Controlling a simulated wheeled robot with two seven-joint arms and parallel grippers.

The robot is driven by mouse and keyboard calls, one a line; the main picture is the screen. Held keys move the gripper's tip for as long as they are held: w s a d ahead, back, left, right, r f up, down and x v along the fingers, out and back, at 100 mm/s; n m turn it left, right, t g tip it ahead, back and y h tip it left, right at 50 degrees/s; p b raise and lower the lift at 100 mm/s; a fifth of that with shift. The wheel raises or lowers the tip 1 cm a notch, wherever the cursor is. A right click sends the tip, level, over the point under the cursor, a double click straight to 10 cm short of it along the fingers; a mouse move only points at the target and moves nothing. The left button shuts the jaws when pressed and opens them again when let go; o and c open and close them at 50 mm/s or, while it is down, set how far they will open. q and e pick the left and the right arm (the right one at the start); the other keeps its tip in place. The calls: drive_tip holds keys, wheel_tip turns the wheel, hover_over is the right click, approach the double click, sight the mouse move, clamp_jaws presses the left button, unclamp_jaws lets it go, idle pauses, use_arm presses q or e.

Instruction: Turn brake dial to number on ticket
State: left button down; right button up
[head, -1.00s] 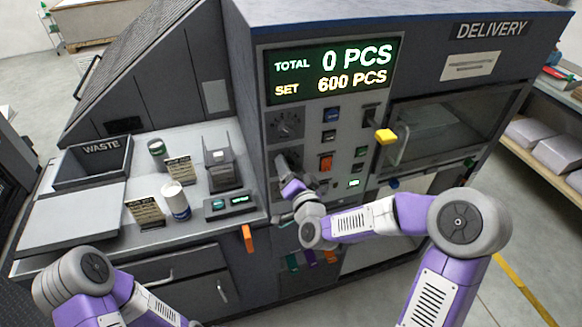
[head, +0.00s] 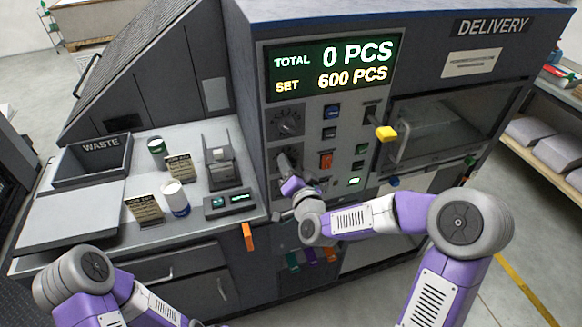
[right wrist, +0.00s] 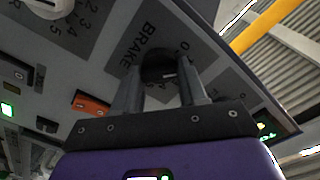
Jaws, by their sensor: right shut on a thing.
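The brake dial (right wrist: 158,68) is a dark round knob under a "BRAKE" label in the right wrist view, with scale numbers partly hidden. My right gripper (right wrist: 162,88) is shut on it, one finger on each side. In the head view my right gripper (head: 284,167) reaches the front of the control panel and covers most of the dial. Two dark tickets, a front one (head: 145,209) and a rear one (head: 180,168), stand on the left worktop. Their print is too small to read surely. My left arm shows at lower left, its gripper out of view.
Another dial (head: 286,123) sits above the gripped one. Coloured buttons and a yellow-knobbed lever (head: 385,133) are to its right. The display (head: 333,70) reads total 0, set 600 PCS. Two cans (head: 174,198) (head: 157,150) and a waste bin (head: 92,162) are on the worktop.

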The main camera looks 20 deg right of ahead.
drive_tip(key=shift+r+n+b, duration=0.1)
drive_tip(key=shift+n+b, duration=2.35)
drive_tip(key=shift+n, duration=0.25)
drive_tip(key=o, duration=1.1)
drive_tip(key=shift+c, duration=0.2)
drive_tip(key=shift+a, duration=0.1)
drive_tip(key=s, duration=0.7)
drive_tip(key=shift+s, duration=0.3)
